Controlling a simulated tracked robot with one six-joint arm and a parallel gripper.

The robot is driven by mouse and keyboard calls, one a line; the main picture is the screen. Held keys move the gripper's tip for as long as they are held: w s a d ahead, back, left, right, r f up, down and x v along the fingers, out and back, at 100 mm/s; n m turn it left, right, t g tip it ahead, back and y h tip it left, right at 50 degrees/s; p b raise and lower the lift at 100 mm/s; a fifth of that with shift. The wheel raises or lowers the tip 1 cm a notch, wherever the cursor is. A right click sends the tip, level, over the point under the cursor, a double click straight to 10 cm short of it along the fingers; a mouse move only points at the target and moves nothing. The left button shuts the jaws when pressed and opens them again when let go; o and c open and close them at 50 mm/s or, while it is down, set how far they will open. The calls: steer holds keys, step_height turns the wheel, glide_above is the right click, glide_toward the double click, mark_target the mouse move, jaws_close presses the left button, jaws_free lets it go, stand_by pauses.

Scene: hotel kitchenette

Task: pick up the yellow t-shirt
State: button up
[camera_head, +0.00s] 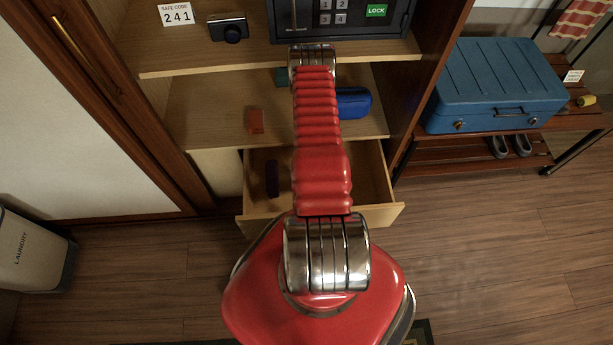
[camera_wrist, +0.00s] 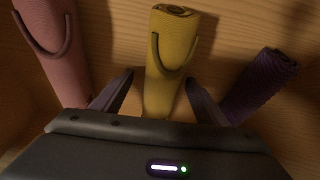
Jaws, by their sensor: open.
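The yellow t-shirt (camera_wrist: 172,55) shows in the wrist view as a rolled bundle with a curved band across it, lying on a wooden surface. My gripper (camera_wrist: 159,78) is open, with one dark finger on each side of the yellow roll. I cannot tell whether the fingers touch it. The roll's near end is hidden by the gripper body. In the head view my red arm reaches over the open drawer (camera_head: 378,172) and hides the gripper and the yellow roll.
In the wrist view a pink roll (camera_wrist: 52,40) lies left of my gripper and a purple roll (camera_wrist: 262,82) lies right. A blue suitcase (camera_head: 495,80) rests on a rack.

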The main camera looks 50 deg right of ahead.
steer(key=shift+c, duration=0.5)
steer(key=c, duration=1.1)
steer(key=shift+c, duration=0.2)
steer(key=shift+r, duration=5)
